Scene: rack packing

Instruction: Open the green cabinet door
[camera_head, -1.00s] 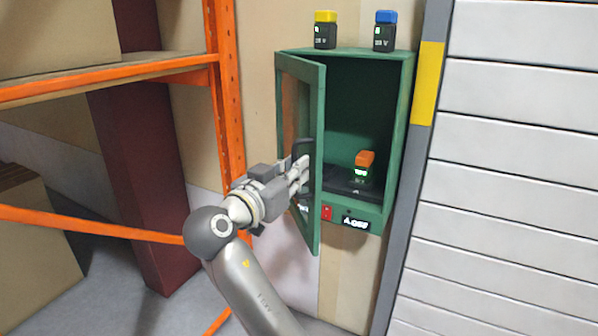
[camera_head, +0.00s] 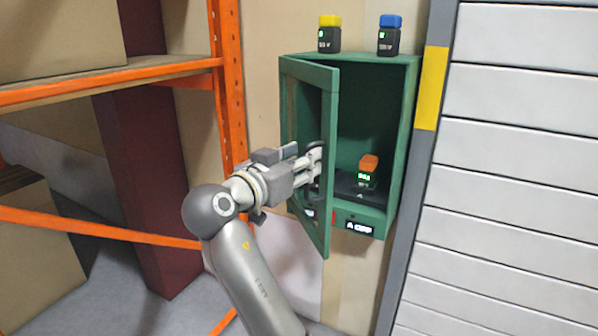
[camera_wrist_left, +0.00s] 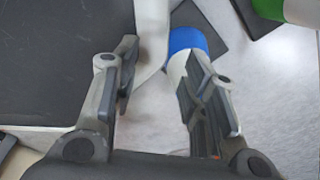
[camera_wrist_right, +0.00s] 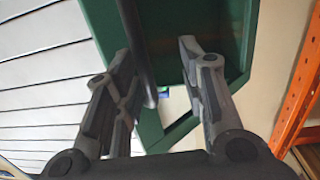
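The green cabinet (camera_head: 405,120) hangs on the wall in the head view. Its green door (camera_head: 332,110) is hinged at the left and stands well ajar, swung out toward me. My right gripper (camera_head: 316,166) is at the dark door handle (camera_head: 313,185) on the door's outer face. In the right wrist view the handle bar (camera_wrist_right: 138,45) passes between the fingers (camera_wrist_right: 155,70), which are apart, with a visible gap to the right finger. My left gripper (camera_wrist_left: 155,70) shows only in its wrist view, open with nothing between its fingertips.
An orange-capped device (camera_head: 368,170) stands inside the cabinet. A yellow-capped device (camera_head: 329,35) and a blue-capped device (camera_head: 389,36) stand on top. An orange rack (camera_head: 228,100) is close on the left, and a grey slatted shutter (camera_head: 520,150) is on the right.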

